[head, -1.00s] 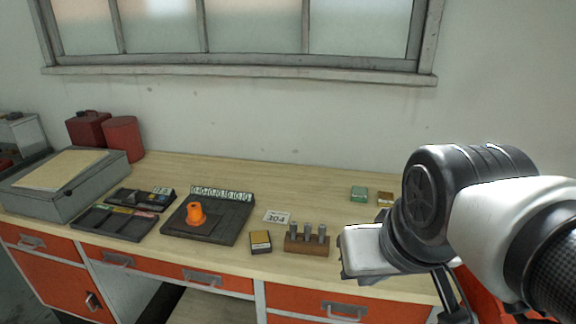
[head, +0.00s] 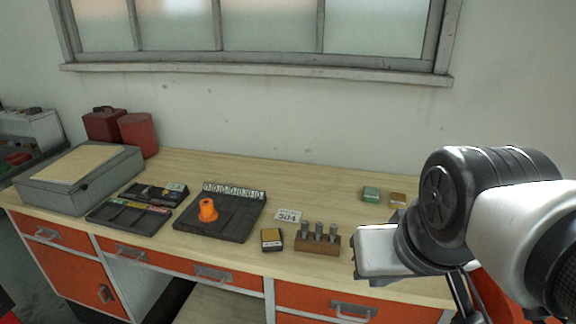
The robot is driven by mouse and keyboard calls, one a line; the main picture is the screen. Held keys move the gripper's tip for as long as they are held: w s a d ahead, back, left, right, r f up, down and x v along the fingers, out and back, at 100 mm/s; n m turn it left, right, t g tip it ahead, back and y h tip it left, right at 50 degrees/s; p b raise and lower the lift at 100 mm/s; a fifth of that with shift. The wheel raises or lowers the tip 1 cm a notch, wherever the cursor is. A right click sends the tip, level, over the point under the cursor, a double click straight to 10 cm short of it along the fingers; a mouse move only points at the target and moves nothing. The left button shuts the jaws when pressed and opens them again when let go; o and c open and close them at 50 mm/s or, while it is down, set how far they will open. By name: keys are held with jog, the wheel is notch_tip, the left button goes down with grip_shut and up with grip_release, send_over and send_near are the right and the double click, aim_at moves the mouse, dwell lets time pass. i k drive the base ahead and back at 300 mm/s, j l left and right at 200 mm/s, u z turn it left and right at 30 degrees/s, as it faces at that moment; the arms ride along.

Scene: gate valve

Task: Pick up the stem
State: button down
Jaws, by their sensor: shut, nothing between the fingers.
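Several small metal pegs stand upright in a wooden block (head: 318,246) near the front edge of the workbench. I cannot tell whether one of these pegs (head: 319,229) is the stem. An orange cone-shaped part (head: 208,210) stands on a dark fixture plate (head: 232,225) to their left. My gripper (head: 376,254) is at the right, beside the wooden block in the picture and apparently above the bench. It is shut and holds nothing; its fingertips are not clear in this view.
A small yellow-topped box (head: 272,239) and a white label card (head: 288,216) lie by the block. Dark trays (head: 130,217) and a grey case (head: 78,180) are on the left. A green box (head: 371,194) and a brown box (head: 398,199) lie at the back right. The bench's back middle is clear.

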aim_at(304, 224)
jog(key=i+j+z, duration=0.15)
jog(key=j, duration=0.2)
jog(key=i+j+z, duration=0.2)
jog(key=j, duration=0.2)
jog(key=i+j+z, duration=0.15)
jog(key=j, duration=0.25)
